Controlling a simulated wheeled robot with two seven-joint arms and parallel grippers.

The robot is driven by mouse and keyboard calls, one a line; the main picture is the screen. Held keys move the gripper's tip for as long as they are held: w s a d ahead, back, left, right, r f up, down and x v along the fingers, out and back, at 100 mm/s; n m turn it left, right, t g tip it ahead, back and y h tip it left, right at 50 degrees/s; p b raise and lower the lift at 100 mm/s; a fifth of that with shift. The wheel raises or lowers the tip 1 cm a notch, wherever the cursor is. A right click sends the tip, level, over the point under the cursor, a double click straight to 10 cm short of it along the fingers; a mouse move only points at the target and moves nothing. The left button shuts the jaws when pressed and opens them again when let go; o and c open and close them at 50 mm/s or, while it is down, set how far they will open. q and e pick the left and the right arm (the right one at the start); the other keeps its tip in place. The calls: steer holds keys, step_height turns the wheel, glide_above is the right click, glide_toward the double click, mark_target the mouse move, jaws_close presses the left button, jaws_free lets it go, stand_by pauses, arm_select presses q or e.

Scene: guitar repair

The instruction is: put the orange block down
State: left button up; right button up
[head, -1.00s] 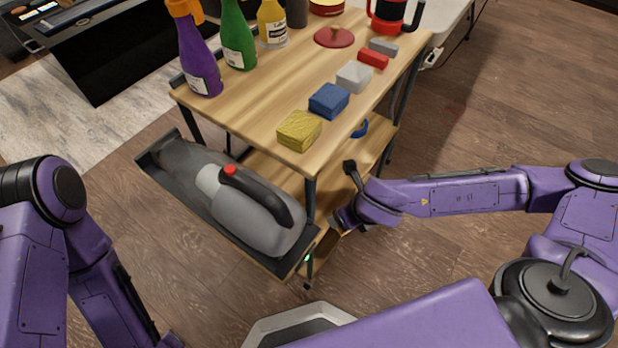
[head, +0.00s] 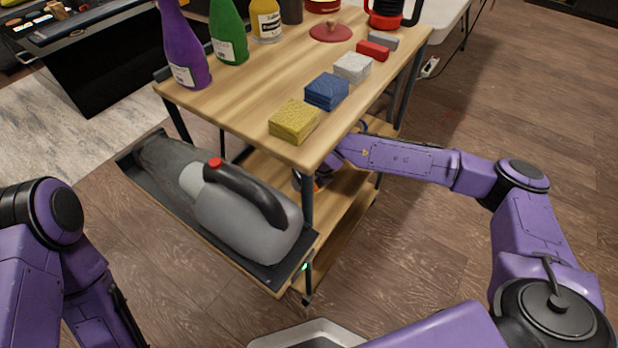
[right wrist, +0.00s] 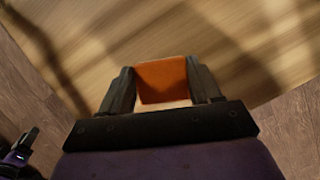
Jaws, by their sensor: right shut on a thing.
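The orange block (right wrist: 163,80) sits between the two dark fingers of my right gripper (right wrist: 164,88) in the right wrist view, and the fingers are shut on it. Below it in that view lies the wooden surface of a lower shelf (right wrist: 225,35). I cannot tell whether the block touches it. In the head view my right arm reaches under the cart's top from the right, and the gripper (head: 311,182) is mostly hidden behind a cart post and the top.
The cart top (head: 235,95) holds yellow (head: 294,121), blue (head: 327,91) and white (head: 353,67) sponges, bottles and a red lid (head: 331,32). A grey handheld vacuum (head: 245,220) lies in a side tray. Dark posts stand at the cart's corners. The lower shelf has bare wood.

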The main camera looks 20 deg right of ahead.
steer(key=shift+f, duration=0.15)
steer(key=o, duration=1)
steer(key=v, duration=0.2)
steer(key=p+v, duration=0.1)
steer(key=v, duration=0.1)
steer(key=shift+w, duration=0.25)
steer(key=s+d, duration=0.1)
steer(key=s, duration=0.3)
steer(key=s+d+p, duration=0.1)
steer(key=s, duration=0.2)
steer(key=s+d, duration=0.1)
steer(key=s, duration=0.3)
steer(key=shift+s+f+p, duration=0.3)
steer(key=shift+s, duration=0.05)
